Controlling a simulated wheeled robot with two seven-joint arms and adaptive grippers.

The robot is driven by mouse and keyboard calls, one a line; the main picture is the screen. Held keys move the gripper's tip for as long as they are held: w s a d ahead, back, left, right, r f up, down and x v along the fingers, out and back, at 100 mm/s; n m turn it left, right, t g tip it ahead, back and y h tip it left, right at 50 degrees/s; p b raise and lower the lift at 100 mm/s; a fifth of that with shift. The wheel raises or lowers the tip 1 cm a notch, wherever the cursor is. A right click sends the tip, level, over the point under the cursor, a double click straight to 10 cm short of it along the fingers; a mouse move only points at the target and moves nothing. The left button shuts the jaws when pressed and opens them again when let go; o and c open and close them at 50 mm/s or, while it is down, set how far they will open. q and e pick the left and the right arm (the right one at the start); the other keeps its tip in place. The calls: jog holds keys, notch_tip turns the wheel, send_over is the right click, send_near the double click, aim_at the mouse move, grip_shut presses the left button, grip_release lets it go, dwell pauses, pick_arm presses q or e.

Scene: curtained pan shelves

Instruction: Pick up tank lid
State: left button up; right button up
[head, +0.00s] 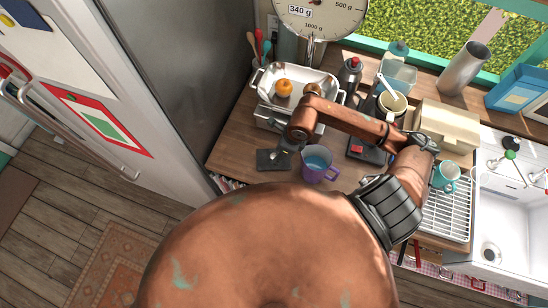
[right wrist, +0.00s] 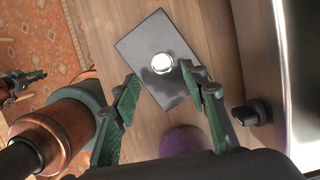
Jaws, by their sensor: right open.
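The tank lid appears to be the dark square plate with a shiny round knob; it lies flat on the wooden counter (head: 228,150). In the head view the lid (head: 268,161) is left of the purple mug, and in the right wrist view the lid (right wrist: 150,45) is just beyond the fingers. My right gripper (right wrist: 160,77) is open and empty above the lid's near part, its green fingers either side of the line to the knob (right wrist: 162,63). Contact cannot be told. A small copper and dark jointed part at the wrist view's left edge may be my left gripper; its fingers are unclear.
The purple mug (head: 318,165) stands close to the lid. A metal pan (head: 300,75) with an orange fruit (head: 284,87) is behind it. A dark knob (right wrist: 256,111) juts out right of the gripper. The drying rack (head: 450,215) and sink (head: 510,195) are at right.

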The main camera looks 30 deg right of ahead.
aim_at(274, 156)
jog(key=w+f, duration=0.2)
jog(key=shift+w+a+f, duration=0.1)
jog(key=shift+a+f, duration=0.2)
jog(key=shift+f, duration=0.1)
jog(key=shift+s+f, duration=0.2)
jog(key=shift+s, duration=0.25)
jog(key=shift+w+f, duration=0.1)
jog(key=shift+w, duration=0.15)
jog(key=c, duration=0.4)
jog(key=shift+s, duration=0.15)
jog(key=c, duration=0.4)
grip_shut()
pick_arm(q)
jog(key=shift+w+r, duration=0.3)
jog(key=shift+w, duration=0.25)
jog(key=shift+w+r, duration=0.25)
jog(key=shift+w, duration=0.25)
